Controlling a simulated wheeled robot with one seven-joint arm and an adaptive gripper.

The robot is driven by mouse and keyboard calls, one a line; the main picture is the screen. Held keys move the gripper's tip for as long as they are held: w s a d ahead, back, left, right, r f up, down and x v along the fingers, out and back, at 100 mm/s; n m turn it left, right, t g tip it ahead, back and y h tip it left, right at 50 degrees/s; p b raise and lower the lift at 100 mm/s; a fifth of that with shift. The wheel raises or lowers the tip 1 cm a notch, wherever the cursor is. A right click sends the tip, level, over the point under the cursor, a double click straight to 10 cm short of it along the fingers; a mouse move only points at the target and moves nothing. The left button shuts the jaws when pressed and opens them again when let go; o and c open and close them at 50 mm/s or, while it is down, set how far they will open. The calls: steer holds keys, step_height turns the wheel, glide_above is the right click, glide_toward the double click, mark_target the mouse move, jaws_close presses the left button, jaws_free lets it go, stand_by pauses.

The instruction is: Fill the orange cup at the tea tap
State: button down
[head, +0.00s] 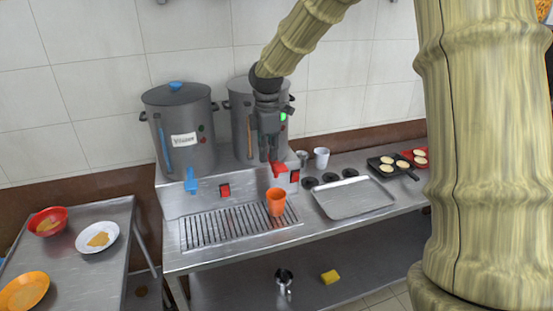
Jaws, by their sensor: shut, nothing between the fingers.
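The orange cup (276,202) stands upright on the slatted drip grate (215,229), towards its right end and below the red tap (279,169). The red tap is at the foot of the right stockpot (240,120); no label shows on this pot, whose front is partly covered by my arm. The left stockpot (182,130) has a white label, too small to read surely, and a blue tap (190,181). My gripper (268,159) is shut and empty, pointing down in front of the right pot, just above the red tap. Whether it touches the tap, I cannot tell. The cup's inside is hard to see.
A metal tray (353,198) lies right of the grate, with a white cup (321,158) and a black pan (392,167) behind it. A side table with a red bowl (48,222) and plates is at left. A yellow sponge (330,277) lies on the lower shelf.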

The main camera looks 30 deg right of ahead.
mark_target(276, 168)
steer(key=d+r, duration=0.3)
steer(key=r, duration=0.7)
steer(key=shift+r+n, duration=0.2)
steer(key=shift+n, duration=0.1)
steer(key=shift+w+f, duration=0.1)
step_height(276, 168, down, 14)
steer(key=p, duration=0.5)
